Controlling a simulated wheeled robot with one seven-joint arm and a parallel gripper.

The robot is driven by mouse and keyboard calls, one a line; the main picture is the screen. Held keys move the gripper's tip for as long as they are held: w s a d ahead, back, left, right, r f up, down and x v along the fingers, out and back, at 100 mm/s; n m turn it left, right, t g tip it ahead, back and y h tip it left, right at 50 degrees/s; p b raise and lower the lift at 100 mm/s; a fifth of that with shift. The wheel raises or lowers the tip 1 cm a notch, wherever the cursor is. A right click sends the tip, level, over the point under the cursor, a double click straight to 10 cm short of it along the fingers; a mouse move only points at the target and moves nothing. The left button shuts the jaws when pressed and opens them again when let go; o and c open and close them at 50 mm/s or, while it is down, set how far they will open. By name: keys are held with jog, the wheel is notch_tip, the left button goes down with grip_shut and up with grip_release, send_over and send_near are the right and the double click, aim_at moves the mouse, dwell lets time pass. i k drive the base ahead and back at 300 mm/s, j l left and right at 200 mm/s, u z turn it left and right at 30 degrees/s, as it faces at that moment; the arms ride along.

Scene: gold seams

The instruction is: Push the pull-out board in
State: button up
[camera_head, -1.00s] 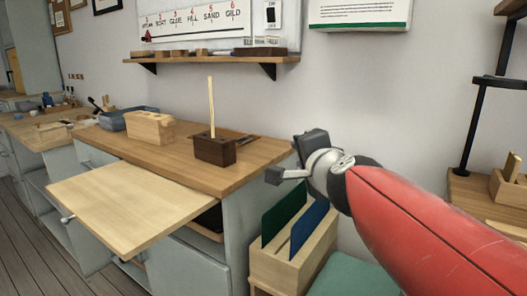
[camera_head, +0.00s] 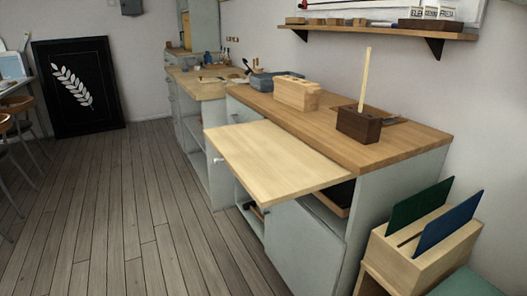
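The pull-out board (camera_head: 270,158) is a pale wooden panel that sticks out from the front of the cabinet, just under the brown worktop (camera_head: 400,149). It is level and extends over the floor to the left.
A dark block with an upright stick (camera_head: 359,124), a pale slotted block (camera_head: 297,93) and a blue-grey bin (camera_head: 272,80) stand on the worktop. A wooden rack (camera_head: 412,256) with green and blue panels stands at right. The plank floor (camera_head: 120,200) at left is clear.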

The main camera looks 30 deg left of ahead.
aim_at(274, 166)
jog(key=u, duration=1.65)
jog(key=j+u, duration=0.15)
jog(key=j, duration=0.85)
